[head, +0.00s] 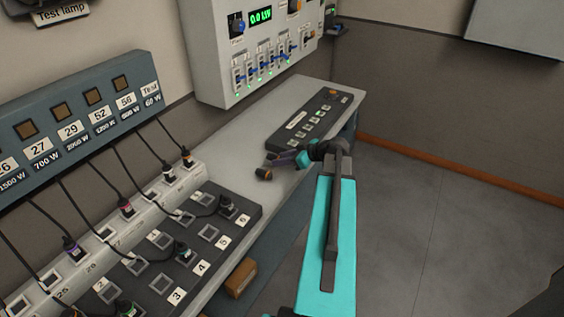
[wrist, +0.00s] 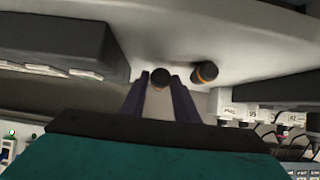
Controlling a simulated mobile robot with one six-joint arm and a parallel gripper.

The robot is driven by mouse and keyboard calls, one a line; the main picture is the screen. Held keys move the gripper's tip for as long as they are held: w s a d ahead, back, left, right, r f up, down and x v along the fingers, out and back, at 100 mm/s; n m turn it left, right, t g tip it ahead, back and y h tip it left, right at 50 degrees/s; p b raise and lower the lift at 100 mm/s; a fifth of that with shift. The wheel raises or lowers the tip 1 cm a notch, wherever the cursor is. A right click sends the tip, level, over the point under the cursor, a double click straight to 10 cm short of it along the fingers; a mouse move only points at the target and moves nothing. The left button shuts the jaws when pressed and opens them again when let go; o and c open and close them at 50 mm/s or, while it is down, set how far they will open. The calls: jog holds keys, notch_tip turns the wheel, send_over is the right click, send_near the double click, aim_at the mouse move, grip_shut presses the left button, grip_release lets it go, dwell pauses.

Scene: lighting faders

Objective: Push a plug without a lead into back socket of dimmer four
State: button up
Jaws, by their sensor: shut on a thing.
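My gripper (head: 275,160) is shut on a dark plug, seen end-on between the purple fingers in the wrist view (wrist: 160,78). The held plug is low over or touching the light bench top; I cannot tell which. A second dark plug with an orange band (wrist: 205,73) stands on the bench to its right; it also shows in the head view (head: 263,174). The black dimmer block (head: 249,212) lies at the lower left, well away from my gripper. The front socket at label 4 holds a green-banded plug (head: 183,251). The back socket (head: 160,240) appears empty.
Plugs with black leads stand in the pale socket strip (head: 200,172) under the blue-grey lamp panel (head: 80,90). A dark switch box (head: 308,120) lies on the bench beyond my gripper. A fader cabinet (head: 210,50) hangs on the wall. Floor is clear at right.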

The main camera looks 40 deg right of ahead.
jog(key=shift+r, duration=1.45)
